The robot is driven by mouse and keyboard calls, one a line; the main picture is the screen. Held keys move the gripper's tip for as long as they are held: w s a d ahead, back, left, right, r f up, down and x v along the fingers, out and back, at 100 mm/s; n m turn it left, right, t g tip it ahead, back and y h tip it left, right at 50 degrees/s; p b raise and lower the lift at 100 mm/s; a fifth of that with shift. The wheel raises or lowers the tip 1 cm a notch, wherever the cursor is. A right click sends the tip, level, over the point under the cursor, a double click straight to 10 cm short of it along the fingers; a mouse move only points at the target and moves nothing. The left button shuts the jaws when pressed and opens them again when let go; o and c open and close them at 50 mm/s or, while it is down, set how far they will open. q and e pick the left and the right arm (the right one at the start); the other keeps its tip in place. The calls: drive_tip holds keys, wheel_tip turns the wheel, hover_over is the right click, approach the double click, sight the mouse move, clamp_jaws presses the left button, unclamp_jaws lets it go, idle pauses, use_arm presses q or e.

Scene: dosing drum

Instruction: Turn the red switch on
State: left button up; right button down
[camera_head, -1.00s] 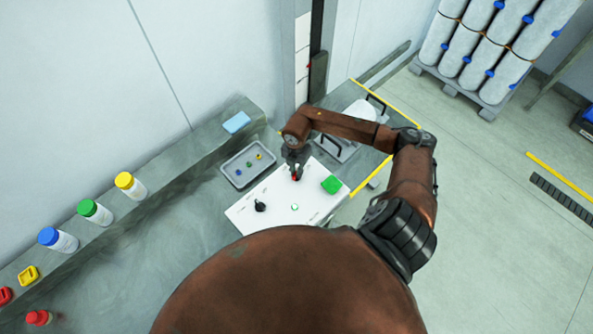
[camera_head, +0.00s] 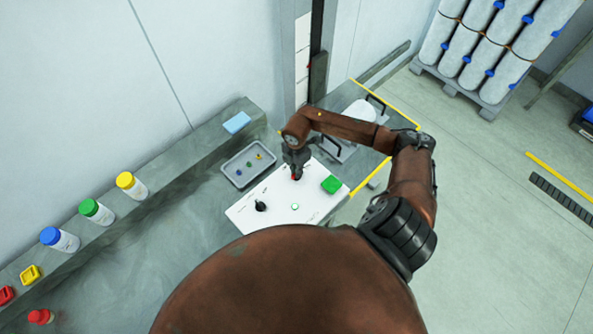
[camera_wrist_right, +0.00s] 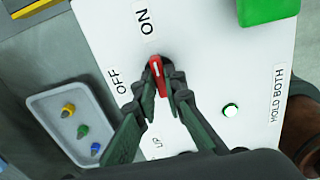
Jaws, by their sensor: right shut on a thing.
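The red switch (camera_wrist_right: 155,74) sits on the white panel (camera_head: 262,205), near the ON label (camera_wrist_right: 147,21) and the OFF label (camera_wrist_right: 118,80). Its tip points roughly towards ON in the wrist view. My right gripper (camera_wrist_right: 160,88) is shut on the red switch, with one dark finger on each side of it. In the head view the right gripper (camera_head: 297,173) comes down over the switch and hides most of it. My left gripper is not in view.
The panel also has a black knob (camera_head: 261,206), a green block (camera_head: 331,184) and a lit round button (camera_wrist_right: 230,110). A grey tray (camera_head: 236,182) with small coloured pieces lies beside it. Bottles with coloured caps (camera_head: 97,212) stand on the ledge at left.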

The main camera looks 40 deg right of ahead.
drive_tip(key=shift+w+d+r, duration=0.1)
drive_tip(key=shift+r, duration=0.05)
drive_tip(key=c, duration=2)
unclamp_jaws()
wheel_tip(320, 180, up, 12)
drive_tip(key=shift+f, duration=0.1)
